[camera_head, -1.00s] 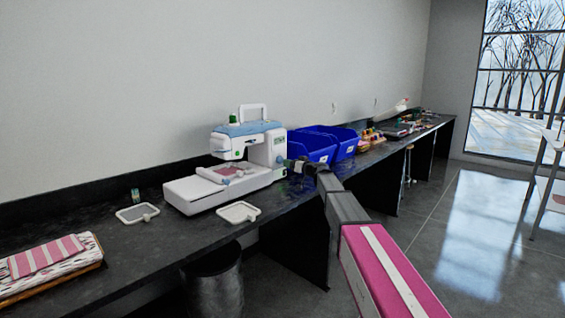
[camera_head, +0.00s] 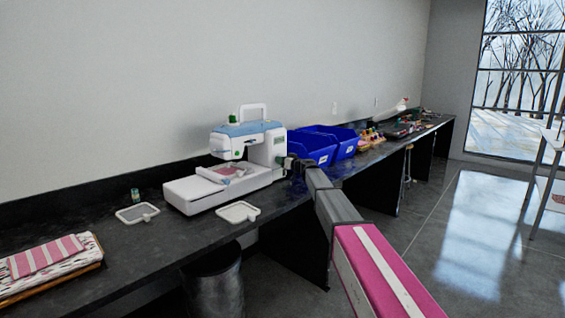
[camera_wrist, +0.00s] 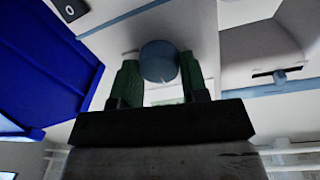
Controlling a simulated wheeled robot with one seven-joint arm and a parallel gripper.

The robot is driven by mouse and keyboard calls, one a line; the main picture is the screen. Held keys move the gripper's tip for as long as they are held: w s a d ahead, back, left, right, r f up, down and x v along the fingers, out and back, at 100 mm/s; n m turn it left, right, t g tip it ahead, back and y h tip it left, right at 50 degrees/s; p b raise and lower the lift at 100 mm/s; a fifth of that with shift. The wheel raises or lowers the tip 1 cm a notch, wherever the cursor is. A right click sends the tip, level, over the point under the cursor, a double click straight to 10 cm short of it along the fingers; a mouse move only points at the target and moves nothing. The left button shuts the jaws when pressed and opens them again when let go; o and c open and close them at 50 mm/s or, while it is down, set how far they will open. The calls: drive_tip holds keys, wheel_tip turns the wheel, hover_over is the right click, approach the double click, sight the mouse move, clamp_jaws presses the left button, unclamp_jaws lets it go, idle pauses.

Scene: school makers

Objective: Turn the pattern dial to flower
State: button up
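A white and light-blue sewing machine (camera_head: 243,140) stands on the dark counter, with a piece of pink fabric (camera_head: 225,171) on its bed. My gripper (camera_head: 290,164) is at the right side of the machine's upright. In the wrist view my gripper (camera_wrist: 160,72) has its two green fingers on either side of a round blue-grey dial (camera_wrist: 159,62) on the machine's white face. The dial fills the gap, and the fingers look shut on its sides. No flower mark or pointer is readable. A dark label with a light ring (camera_wrist: 70,9) is on the white face at upper left.
Blue bins (camera_head: 318,145) stand close on the right of the machine; a blue wall (camera_wrist: 50,60) fills the left of the wrist view. Small white trays (camera_head: 238,212) lie in front. Folded striped fabric (camera_head: 46,255) lies at the left.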

drive_tip(key=shift+m, duration=0.4)
drive_tip(key=m, duration=0.7)
drive_tip(key=m+g, duration=0.1)
drive_tip(key=m, duration=1.4)
drive_tip(key=shift+w+d+f+g+y, duration=0.15)
drive_tip(key=shift+f+g+y, duration=0.15)
drive_tip(key=shift+g, duration=0.1)
drive_tip(key=o, duration=0.9)
drive_tip(key=shift+r, duration=0.1)
